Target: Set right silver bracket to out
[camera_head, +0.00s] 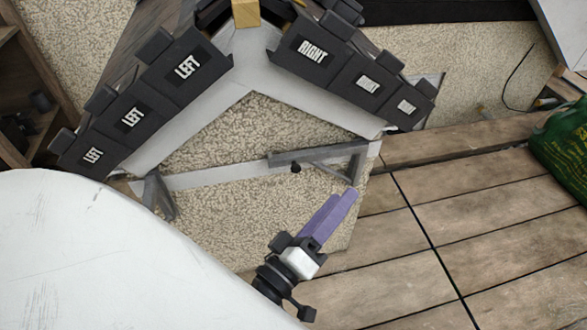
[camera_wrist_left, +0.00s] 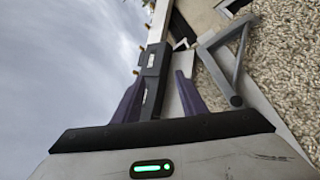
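The right silver bracket (camera_head: 358,163) is a grey metal triangle at the right end of the pale beam under the gable in the head view. A black knob shows by its inner end. I take the silver triangular frame (camera_wrist_left: 234,75) in the left wrist view to be this bracket. My left gripper (camera_head: 342,195) has purple fingers pointing up and right, just below the bracket. In the left wrist view the left gripper (camera_wrist_left: 159,74) has its fingers apart; the bracket is right of them. I cannot tell whether they touch anything. My right gripper is not in view.
A left silver bracket (camera_head: 158,195) stands at the beam's other end. Black tiles marked RIGHT (camera_head: 313,49) and LEFT (camera_head: 187,66) line the gable. Wooden decking (camera_head: 480,220) lies at the right, with a green bag (camera_head: 565,145) at its edge.

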